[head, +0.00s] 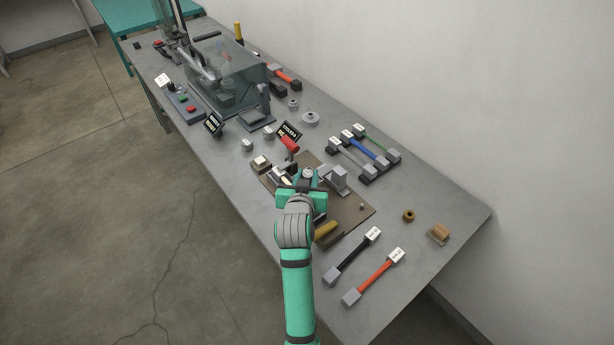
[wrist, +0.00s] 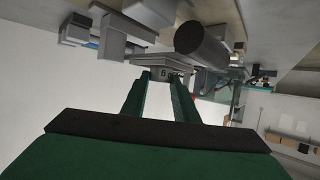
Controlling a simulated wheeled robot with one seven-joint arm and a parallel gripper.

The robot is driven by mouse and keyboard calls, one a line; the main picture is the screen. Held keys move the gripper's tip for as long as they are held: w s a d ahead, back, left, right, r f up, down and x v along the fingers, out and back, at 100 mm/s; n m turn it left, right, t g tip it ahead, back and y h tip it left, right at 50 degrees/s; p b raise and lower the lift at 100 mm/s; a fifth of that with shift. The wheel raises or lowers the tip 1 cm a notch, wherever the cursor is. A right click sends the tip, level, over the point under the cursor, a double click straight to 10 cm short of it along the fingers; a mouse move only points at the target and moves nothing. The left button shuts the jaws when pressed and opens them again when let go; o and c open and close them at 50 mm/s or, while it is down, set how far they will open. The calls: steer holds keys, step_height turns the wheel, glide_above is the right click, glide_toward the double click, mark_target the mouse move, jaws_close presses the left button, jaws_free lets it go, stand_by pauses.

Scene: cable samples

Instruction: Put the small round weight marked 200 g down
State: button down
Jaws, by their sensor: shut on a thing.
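My gripper (head: 306,180) is over the brown board (head: 352,212) on the grey bench. It is shut on a small round grey metal weight (head: 308,172), whose top shows between the fingertips. In the wrist view the weight (wrist: 158,68) sits between the ends of the two green fingers (wrist: 160,88). Its marking is too small to read. I cannot tell whether its underside touches anything. Other round weights stand farther along the bench: a wide one (head: 311,119), a small one (head: 293,104) and two more (head: 247,145) (head: 268,132) near the display.
A grey block fixture (head: 338,178) stands close right of my gripper, a red cylinder (head: 290,145) just behind. Cable samples lie at right (head: 365,147) and in front (head: 374,278). A clear-covered machine (head: 228,75) stands at the back. Bare bench lies right of the board.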

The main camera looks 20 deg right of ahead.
steer(key=c, duration=1.4)
jaws_free()
steer(key=shift+f, duration=0.1)
steer(key=v, duration=1.2)
steer(key=shift+r, duration=0.25)
